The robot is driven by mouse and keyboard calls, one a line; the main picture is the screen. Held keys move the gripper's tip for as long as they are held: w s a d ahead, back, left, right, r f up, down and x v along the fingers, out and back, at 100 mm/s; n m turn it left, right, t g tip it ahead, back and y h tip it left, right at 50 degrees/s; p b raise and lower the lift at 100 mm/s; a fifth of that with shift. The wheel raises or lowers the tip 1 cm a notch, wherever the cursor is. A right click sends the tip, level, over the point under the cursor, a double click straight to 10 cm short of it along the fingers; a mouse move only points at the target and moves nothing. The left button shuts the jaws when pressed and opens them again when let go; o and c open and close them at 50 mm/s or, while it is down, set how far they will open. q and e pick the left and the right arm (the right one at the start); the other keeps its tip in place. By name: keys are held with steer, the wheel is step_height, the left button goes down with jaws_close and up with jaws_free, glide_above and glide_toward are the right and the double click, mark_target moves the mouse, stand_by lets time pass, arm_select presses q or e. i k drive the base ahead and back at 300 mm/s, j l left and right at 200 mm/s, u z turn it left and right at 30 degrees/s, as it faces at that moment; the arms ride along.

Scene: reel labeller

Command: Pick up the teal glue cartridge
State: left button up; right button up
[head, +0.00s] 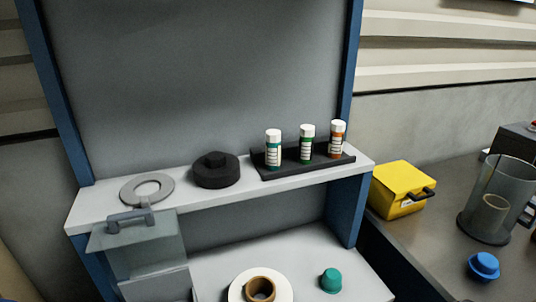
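The teal glue cartridge (273,155) stands upright at the left end of a black tray (342,159) on the grey shelf. It has a white cap and a pale label with lines. Beside it in the same tray stand a green cartridge (306,148) and an orange cartridge (338,142), also upright with white caps. Gaps separate the three. Neither of my grippers is in the head view.
A black round part (216,172) and a grey ring (147,190) lie left of the tray. Below are a clear-covered box (140,245), a white roll (240,291) and a teal knob (330,280). Right are a yellow case (403,188), a clear jug (490,212) and a blue knob (484,266).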

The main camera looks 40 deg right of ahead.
mark_target(273, 136)
steer(key=l+z, duration=0.9)
steer(key=i+l+z, duration=0.1)
steer(key=l+z, duration=0.35)
